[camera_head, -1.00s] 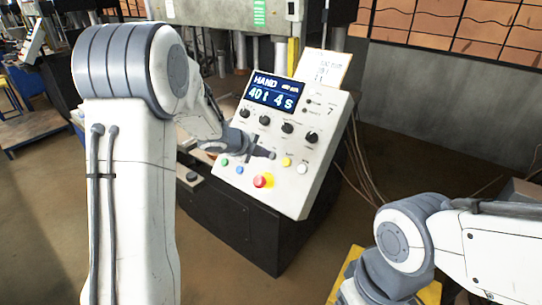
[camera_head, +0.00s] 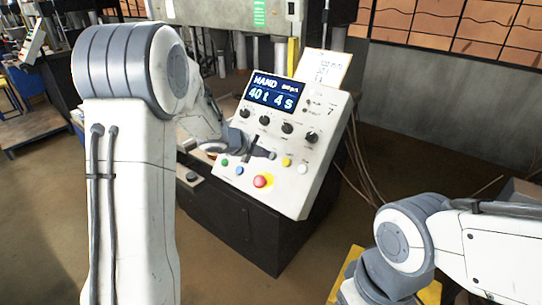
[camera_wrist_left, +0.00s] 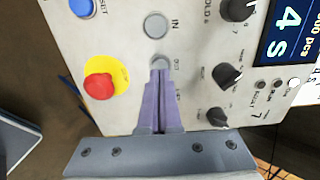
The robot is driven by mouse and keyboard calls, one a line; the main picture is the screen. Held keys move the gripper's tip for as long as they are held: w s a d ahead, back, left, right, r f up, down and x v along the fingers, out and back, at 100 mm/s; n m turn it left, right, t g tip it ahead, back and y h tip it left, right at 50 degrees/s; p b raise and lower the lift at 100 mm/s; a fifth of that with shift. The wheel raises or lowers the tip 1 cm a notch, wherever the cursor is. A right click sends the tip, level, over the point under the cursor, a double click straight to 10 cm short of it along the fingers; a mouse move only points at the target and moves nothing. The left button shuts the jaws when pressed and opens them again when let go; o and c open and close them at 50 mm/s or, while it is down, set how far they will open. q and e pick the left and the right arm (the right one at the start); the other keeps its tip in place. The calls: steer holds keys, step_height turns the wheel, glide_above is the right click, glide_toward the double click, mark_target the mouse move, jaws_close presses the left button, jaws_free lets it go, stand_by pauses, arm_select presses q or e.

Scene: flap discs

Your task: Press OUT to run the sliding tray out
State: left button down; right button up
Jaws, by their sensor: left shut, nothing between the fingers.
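The control panel (camera_head: 315,190) has a lit display and several knobs and buttons. In the left wrist view the OUT button (camera_wrist_left: 161,61) is a small grey round button, partly covered by my fingertips. My left gripper (camera_head: 268,154) is at the panel's lower button row. In the left wrist view its purple fingers (camera_wrist_left: 160,74) are shut, empty, with tips at the lower edge of OUT. I cannot tell whether they touch it. The grey IN button (camera_wrist_left: 155,25) is beside OUT. My right gripper is out of view. I cannot make out the sliding tray.
A red stop button (camera_wrist_left: 100,86) on a yellow disc sits close to the fingers. A blue RESET button (camera_wrist_left: 81,7), a yellow button (camera_head: 287,162) and a white button (camera_head: 303,169) are also near. Dark knobs (camera_wrist_left: 227,75) line the panel above the buttons.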

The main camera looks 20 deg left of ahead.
arm_select(q)
steer(key=shift+x, duration=0.95)
stand_by(1.2)
steer(key=p+v, duration=0.3)
steer(key=v, duration=0.5)
stand_by(0.5)
steer(key=shift+d, duration=0.1)
steer(key=s+d+f+n+g+y+b, duration=0.1)
steer(key=s+d+f+n+y+b, duration=0.15)
steer(key=s+d+n, duration=0.3)
steer(key=s+d+f+n+g+y+b, duration=0.1)
steer(key=s+d+f+n+b, duration=0.1)
steer(key=s+d+n+b, duration=0.3)
steer(key=s+d+f+n+g+b, duration=0.1)
steer(key=s+d+f+n+g, duration=0.1)
steer(key=s, duration=1)
steer(key=s+d+f+n+g+h+b, duration=0.1)
steer(key=s+d+f+g, duration=0.3)
steer(key=s, duration=0.8)
steer(key=shift+d+f+n+g, duration=0.15)
steer(key=shift+d+n+g, duration=0.55)
steer(key=shift+d, duration=0.35)
